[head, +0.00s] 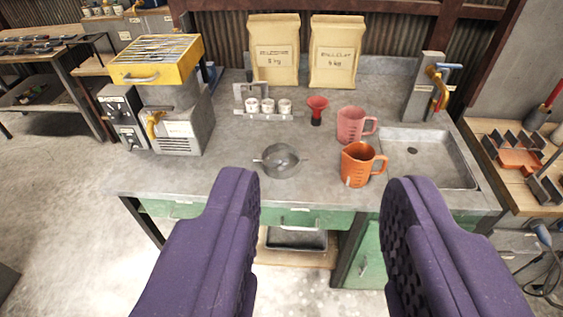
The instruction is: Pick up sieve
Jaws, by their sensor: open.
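The sieve (280,161) is a round grey metal bowl with a small tab on each side. It sits on the grey worktop, near its front edge and left of the orange jug. My gripper (320,195) has two thick purple fingers spread wide apart. It is open and empty. In the picture the sieve shows above and between the fingertips, closer to the left finger. The fingers look to be short of the bench and apart from the sieve.
On the worktop (225,170), an orange jug (357,166) and a pink jug (352,124) stand right of the sieve. A red funnel (317,106) and small white cups (268,106) are behind it. A sink (430,160) lies right. A grey machine (185,130) stands left.

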